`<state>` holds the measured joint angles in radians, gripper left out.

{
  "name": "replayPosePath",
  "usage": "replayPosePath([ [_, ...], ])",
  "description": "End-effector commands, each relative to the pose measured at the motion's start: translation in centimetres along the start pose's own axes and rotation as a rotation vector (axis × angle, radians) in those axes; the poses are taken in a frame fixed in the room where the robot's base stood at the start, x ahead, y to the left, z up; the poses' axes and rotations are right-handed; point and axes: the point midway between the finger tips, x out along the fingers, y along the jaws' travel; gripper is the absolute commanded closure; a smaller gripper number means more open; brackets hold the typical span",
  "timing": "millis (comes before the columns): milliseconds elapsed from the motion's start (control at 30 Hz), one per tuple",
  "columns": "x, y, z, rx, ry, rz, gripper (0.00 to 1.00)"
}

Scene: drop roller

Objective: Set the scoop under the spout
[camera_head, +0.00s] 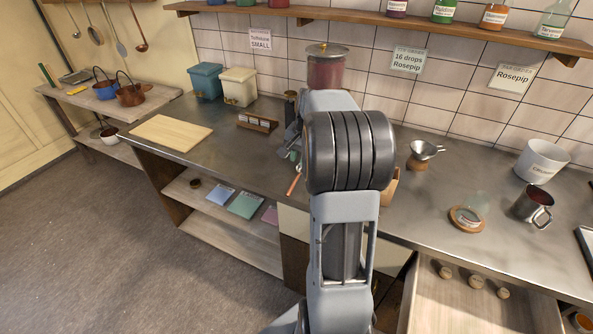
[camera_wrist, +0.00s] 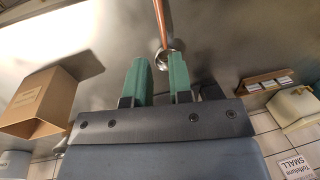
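The scoop has a copper-coloured handle (camera_head: 294,183) and a small shiny metal bowl (camera_wrist: 164,63). It lies on the metal counter just beyond my fingertips in the wrist view, its handle running to the top edge. My gripper (camera_wrist: 159,80) has two green fingers, apart with a gap between them. The right finger overlaps part of the bowl's edge, and nothing is seen clamped. In the head view only a bit of green fingertip (camera_head: 293,155) shows beside my arm. A lidded jar of dark red contents (camera_head: 326,70) stands behind my arm. The spout is hidden.
An open tan box (camera_wrist: 35,103) stands left in the wrist view. A small card rack (camera_head: 258,122), cutting board (camera_head: 171,133) and lidded bins (camera_head: 239,87) are on the left counter. A funnel on a stand (camera_head: 424,152) and metal mug (camera_head: 533,206) are right.

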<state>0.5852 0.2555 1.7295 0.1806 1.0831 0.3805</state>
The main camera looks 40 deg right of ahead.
Motion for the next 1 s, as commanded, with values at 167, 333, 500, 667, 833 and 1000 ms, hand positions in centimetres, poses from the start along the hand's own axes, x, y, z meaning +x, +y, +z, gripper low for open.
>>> replayPosePath([
  [167,2.8,0.1,0.1,0.000,-0.005,0.003,0.80],
  [333,5.9,0.1,0.1,0.000,-0.004,0.002,0.80],
  [500,8.8,0.0,0.1,0.000,-0.005,0.002,0.80],
  [667,10.8,0.0,0.1,-0.001,-0.003,0.002,0.80],
  [833,12.2,0.0,0.1,-0.001,-0.002,0.001,0.80],
  [1000,12.8,0.0,0.1,-0.001,-0.001,0.001,0.80],
])
